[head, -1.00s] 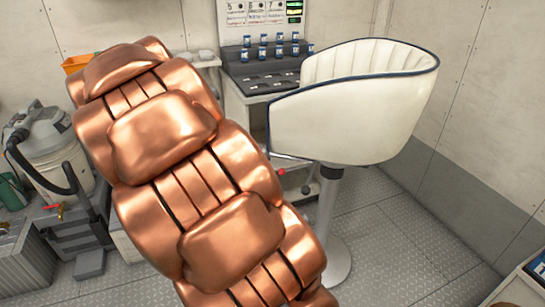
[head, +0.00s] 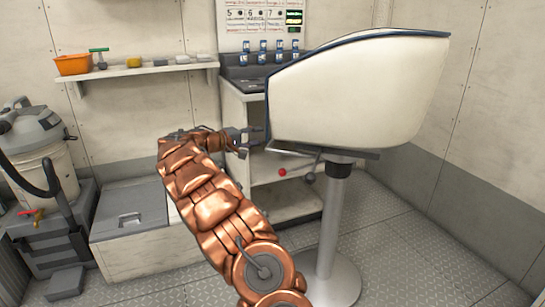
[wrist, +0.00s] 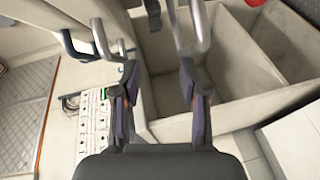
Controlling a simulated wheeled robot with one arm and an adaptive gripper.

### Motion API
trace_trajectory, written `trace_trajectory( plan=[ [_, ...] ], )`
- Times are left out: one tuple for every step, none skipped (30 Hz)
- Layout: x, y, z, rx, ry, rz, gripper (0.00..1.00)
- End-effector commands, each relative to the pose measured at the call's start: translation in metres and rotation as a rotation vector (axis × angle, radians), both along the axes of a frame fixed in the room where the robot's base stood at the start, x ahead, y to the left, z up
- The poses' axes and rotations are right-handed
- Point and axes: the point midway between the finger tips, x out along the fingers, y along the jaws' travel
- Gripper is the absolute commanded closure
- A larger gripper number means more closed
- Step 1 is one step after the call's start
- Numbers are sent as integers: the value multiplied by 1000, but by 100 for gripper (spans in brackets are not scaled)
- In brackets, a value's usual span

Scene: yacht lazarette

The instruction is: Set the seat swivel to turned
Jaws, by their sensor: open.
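The white seat (head: 350,95) with a dark blue rim stands on a grey pedestal (head: 328,225) in the head view. Its outer shell faces me and its inside is hidden. Pale bent tubes show just past the fingers.
A shelf (head: 140,70) with an orange bin (head: 73,64) is on the left wall. A counter with several blue cans stands behind the seat. A bucket vacuum (head: 35,150) and dark cases are at left. Floor to the right is clear.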

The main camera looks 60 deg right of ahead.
Motion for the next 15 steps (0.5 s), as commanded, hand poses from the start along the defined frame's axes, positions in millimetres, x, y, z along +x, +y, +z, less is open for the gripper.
trace_trajectory(
  plan=[
    [4, -9, -21, -15, -5, 6, 57],
    [7, -13, -27, -22, -7, 10, 57],
    [10, -18, -34, -33, -8, 15, 57],
    [11, -21, -38, -39, -10, 17, 57],
    [13, -23, -41, -47, -12, 21, 57],
    [15, -26, -44, -53, -14, 25, 57],
    [16, -28, -47, -57, -16, 27, 57],
    [17, -30, -50, -59, -17, 28, 57],
    [18, -32, -53, -62, -17, 30, 57],
    [18, -33, -55, -64, -17, 32, 57],
    [19, -34, -56, -65, -16, 33, 57],
    [19, -36, -57, -66, -17, 33, 57],
    [19, -37, -58, -66, -17, 34, 57],
    [18, -39, -58, -66, -17, 34, 57],
    [18, -43, -59, -66, -18, 33, 57]
  ],
)
